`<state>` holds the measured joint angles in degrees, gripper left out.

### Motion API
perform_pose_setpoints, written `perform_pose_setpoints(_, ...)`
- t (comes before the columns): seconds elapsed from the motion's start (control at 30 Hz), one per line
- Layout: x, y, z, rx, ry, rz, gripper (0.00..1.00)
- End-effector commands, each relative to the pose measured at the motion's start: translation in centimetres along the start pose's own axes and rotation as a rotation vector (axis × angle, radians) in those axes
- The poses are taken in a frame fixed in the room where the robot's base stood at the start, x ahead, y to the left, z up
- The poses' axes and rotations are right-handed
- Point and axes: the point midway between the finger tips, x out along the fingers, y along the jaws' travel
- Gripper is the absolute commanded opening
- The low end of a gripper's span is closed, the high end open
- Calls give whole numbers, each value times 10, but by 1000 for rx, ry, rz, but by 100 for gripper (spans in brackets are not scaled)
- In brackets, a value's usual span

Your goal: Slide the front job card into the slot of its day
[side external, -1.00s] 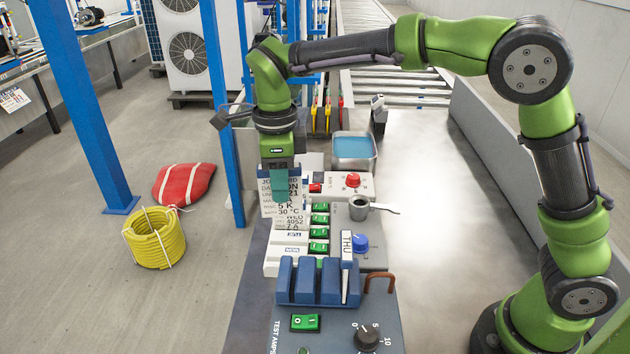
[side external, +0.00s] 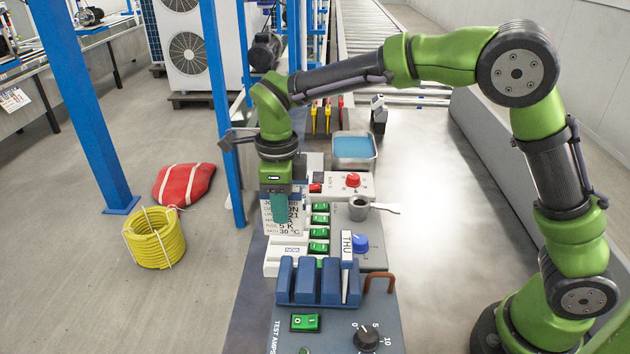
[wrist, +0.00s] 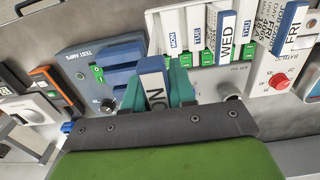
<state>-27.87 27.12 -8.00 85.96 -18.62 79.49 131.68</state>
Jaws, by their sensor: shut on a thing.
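My gripper (side external: 279,205) is shut on a white job card (side external: 285,222) with printed text and holds it upright. Whether the held card's lower edge is inside a slot is hidden.
A blue-topped FRI card (wrist: 292,28) stands farther along. A THU card (side external: 347,258) stands by the blue blocks (side external: 308,282) of the test-amps box (side external: 338,325). A metal cup (side external: 359,207) and blue knob (side external: 360,243) are right of the rack. The bench at right is clear.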

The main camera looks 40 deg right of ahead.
Motion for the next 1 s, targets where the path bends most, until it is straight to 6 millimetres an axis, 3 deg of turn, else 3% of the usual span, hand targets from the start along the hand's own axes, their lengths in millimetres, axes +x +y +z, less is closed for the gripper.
perform_pose_setpoints(1.0,72,0,0,-1,1,0,0)
